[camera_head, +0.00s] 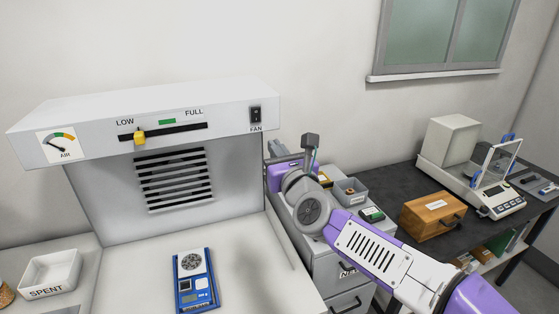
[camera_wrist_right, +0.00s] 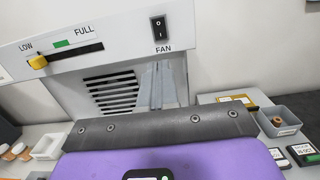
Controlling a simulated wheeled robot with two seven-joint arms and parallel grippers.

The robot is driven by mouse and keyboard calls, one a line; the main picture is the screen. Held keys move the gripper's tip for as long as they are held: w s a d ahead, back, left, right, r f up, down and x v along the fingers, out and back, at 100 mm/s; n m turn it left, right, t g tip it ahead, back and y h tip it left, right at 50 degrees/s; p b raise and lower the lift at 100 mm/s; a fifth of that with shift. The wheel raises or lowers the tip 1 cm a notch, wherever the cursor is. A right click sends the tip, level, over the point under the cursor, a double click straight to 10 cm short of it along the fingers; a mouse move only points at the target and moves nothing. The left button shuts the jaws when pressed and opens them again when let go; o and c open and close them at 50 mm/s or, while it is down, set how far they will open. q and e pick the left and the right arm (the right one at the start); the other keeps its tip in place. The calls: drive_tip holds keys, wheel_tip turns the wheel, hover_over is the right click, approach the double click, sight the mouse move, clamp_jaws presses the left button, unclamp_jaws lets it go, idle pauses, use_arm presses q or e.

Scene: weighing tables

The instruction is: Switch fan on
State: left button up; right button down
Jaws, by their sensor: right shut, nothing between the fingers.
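The fan switch (camera_head: 256,115) is a black rocker on the right end of the white hood's front panel, above the label FAN. It also shows in the right wrist view (camera_wrist_right: 159,28), close up. My right gripper (camera_head: 274,145) is just below and to the right of the switch in the head view, apart from it. In the wrist view its grey fingers (camera_wrist_right: 163,66) are together, empty, and point up below the FAN label. My left gripper is not in view.
The hood panel has a yellow slider (camera_head: 139,138) near LOW and an AIR gauge (camera_head: 58,146) with its needle at the left. A blue scale (camera_head: 183,295) stands under the hood. A grey bin (camera_head: 350,191) and a wooden box (camera_head: 432,215) are at the right.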

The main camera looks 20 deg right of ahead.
drive_tip(key=shift+s+f, duration=0.1)
drive_tip(key=shift+s, duration=0.6)
